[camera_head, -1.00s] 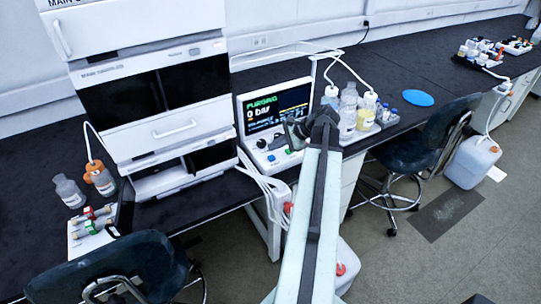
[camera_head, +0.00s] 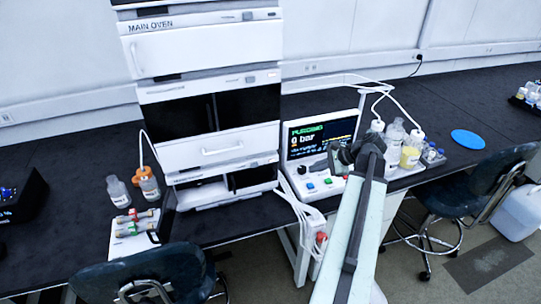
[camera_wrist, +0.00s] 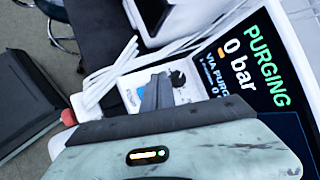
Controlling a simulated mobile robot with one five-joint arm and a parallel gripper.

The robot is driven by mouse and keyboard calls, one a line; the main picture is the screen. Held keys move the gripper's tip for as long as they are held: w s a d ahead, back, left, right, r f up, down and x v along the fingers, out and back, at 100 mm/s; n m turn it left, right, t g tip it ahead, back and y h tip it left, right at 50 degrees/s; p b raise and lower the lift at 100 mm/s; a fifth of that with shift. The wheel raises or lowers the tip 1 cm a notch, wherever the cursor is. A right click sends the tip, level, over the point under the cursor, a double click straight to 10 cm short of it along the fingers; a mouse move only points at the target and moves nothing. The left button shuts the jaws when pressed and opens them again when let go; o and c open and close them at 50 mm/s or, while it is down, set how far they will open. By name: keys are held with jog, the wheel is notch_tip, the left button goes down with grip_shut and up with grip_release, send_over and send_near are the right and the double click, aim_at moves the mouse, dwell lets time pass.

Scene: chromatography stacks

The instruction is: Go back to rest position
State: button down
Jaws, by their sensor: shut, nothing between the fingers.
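My gripper (camera_head: 343,157) is at the end of my pale arm in the camera_head view. It is dark, shut and empty, in front of the control panel beside the "PURGING 0 bar" screen (camera_head: 320,135). From this view I cannot tell whether it touches the panel. In the wrist view my own pale link with a dark edge fills the lower part. The screen (camera_wrist: 245,65) shows at the upper right there, with a knob (camera_wrist: 178,78) on the panel to its left.
A white instrument stack (camera_head: 205,68) stands left of the screen. Bottles (camera_head: 410,150) crowd the bench to the right of my gripper. Chairs (camera_head: 150,272) (camera_head: 465,185) stand at the bench's front.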

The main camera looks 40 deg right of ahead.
jog(key=w+a+f+n+g, duration=0.1)
jog(key=w+a+n+g, duration=0.15)
jog(key=a, duration=0.45)
jog(key=w+a+f+n+g+p, duration=0.1)
jog(key=w+a+n, duration=0.25)
jog(key=a, duration=0.35)
jog(key=w+a+f+n+g, duration=0.1)
jog(key=w+a+n+g, duration=0.15)
jog(key=a, duration=0.45)
jog(key=s+a+f+n+g+h+p, duration=0.1)
jog(key=a+n+g+h+p, duration=0.1)
jog(key=a+n, duration=1.1)
jog(key=a+h, duration=0.1)
jog(key=a, duration=0.9)
jog(key=shift+s+a+n+h, duration=0.15)
jog(key=shift+s+n+h, duration=0.1)
jog(key=shift+n+h, duration=0.15)
